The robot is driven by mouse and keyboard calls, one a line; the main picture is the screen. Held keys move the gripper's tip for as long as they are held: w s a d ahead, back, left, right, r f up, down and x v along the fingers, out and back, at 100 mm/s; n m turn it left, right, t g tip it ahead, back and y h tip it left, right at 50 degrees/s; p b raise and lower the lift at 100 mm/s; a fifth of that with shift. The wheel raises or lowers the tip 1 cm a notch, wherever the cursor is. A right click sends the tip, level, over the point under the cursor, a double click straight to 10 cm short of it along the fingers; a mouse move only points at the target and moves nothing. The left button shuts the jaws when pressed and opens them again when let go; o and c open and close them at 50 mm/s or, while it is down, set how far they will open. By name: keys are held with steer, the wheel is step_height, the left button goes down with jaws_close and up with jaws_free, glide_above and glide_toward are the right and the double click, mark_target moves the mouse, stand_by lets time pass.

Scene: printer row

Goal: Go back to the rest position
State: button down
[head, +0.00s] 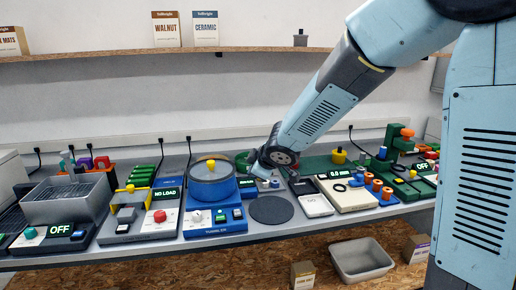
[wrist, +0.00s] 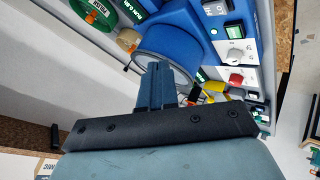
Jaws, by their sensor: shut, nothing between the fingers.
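My arm comes in from the upper right of the head view and reaches down and left to the bench. My gripper (head: 257,170) is low over the middle of the bench, beside the blue machine with the round drum (head: 212,190). In the wrist view my gripper (wrist: 156,68) shows its two blue fingers closed together with nothing between them. Behind the fingers is a blue machine (wrist: 180,38) with a round part. In the head view the gripper's tips are small and partly merge with the things behind them.
A row of devices fills the bench (head: 395,212): a grey-bin unit (head: 65,203), a NO LOAD unit (head: 165,222), a black disc (head: 271,209) and a white-topped unit (head: 316,206). An upper shelf (head: 110,54) holds boxes. A grey bin (head: 362,260) stands below the bench.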

steer(key=s+d+r+m+h, duration=0.2)
steer(key=d+r+m, duration=0.1)
steer(key=d, duration=0.3)
steer(key=s+d+r+m+h, duration=0.1)
steer(key=s+d+r+m, duration=0.15)
steer(key=d, duration=0.45)
steer(key=s+d+r+m+h, duration=0.2)
steer(key=s+d+r+m, duration=0.15)
steer(key=d, duration=0.25)
steer(key=s+d+r+m+g, duration=0.1)
steer(key=s+d+m, duration=0.2)
steer(key=s, duration=0.7)
steer(key=s+d+r+m+g, duration=0.1)
steer(key=s+d+m, duration=0.2)
steer(key=s, duration=0.6)
steer(key=shift+s+d+r+m, duration=0.2)
steer(key=shift+s+d+m, duration=0.2)
steer(key=shift+d, duration=0.55)
stand_by(0.4)
